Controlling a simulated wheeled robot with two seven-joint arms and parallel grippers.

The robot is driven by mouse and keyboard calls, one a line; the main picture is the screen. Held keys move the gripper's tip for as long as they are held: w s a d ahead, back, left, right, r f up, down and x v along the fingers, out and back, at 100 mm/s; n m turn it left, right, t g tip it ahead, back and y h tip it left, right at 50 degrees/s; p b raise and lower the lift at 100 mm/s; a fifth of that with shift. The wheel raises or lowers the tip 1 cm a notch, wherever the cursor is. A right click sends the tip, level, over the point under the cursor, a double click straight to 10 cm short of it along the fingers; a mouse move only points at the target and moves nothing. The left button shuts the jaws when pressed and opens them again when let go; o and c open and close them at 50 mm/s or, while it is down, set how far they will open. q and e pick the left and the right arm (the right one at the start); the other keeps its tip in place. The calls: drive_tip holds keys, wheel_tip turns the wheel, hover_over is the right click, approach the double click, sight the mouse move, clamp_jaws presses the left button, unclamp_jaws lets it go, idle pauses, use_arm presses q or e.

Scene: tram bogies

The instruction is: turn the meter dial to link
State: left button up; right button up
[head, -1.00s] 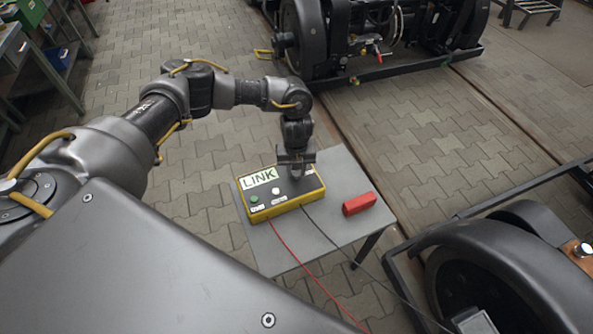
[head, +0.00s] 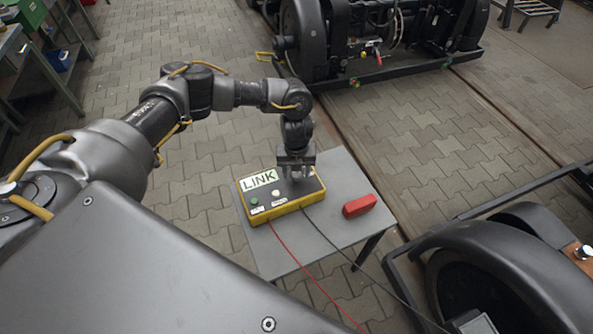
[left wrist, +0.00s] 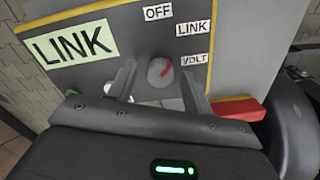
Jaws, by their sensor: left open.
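The yellow-edged meter box (head: 281,211) lies on a small grey table, with a large LINK display (head: 258,179) that also shows in the left wrist view (left wrist: 75,44). The round grey dial (left wrist: 158,73) is on its top face, beside OFF, LINK and VOLT labels. Its red mark points up and right, on the side of the LINK and VOLT labels; I cannot tell the exact setting. My left gripper (head: 296,174) points down over the box. In the left wrist view its open fingers (left wrist: 158,88) stand either side of the dial; contact is unclear. My right gripper is out of view.
A red block (head: 359,206) lies on the table (head: 342,232) right of the box. A green button (head: 254,201) and a white button (head: 276,194) are on the box. Red and black leads run off the table's front. Dark bogies stand behind and at right.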

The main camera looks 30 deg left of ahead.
sight(296, 174)
use_arm(q)
drive_tip(key=shift+r, duration=0.15)
wheel_tip(296, 174, up, 10)
drive_tip(key=shift+r, duration=0.25)
idle(0.3)
